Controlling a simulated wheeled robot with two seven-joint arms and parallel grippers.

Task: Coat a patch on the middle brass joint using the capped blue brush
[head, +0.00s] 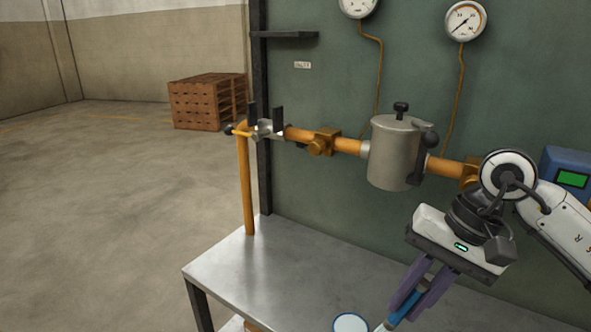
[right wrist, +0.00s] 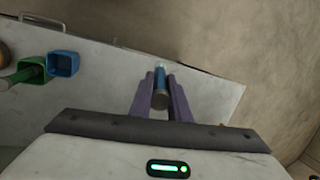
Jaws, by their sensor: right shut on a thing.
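My right gripper (head: 408,296) is shut on the blue brush (head: 403,308) low over the metal table at the right. The brush slants down to the left, with a pale end at the picture's lower edge. In the right wrist view the blue brush (right wrist: 161,83) lies between the two purple fingers (right wrist: 160,95). I cannot tell whether its cap is on. The orange-brown pipe run above has a brass joint (head: 322,142) left of the grey canister and another (head: 469,171) at the right, partly behind my right arm. I cannot tell which joint is the middle one. My left gripper is not in view.
The grey canister (head: 394,153) hangs on the pipe. Two gauges (head: 465,21) are on the green panel. A round white-topped item (head: 351,324) is at the table's front. A blue cup (right wrist: 62,65) and a green item (right wrist: 30,72) show in the wrist view. The table's left part (head: 235,262) is clear.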

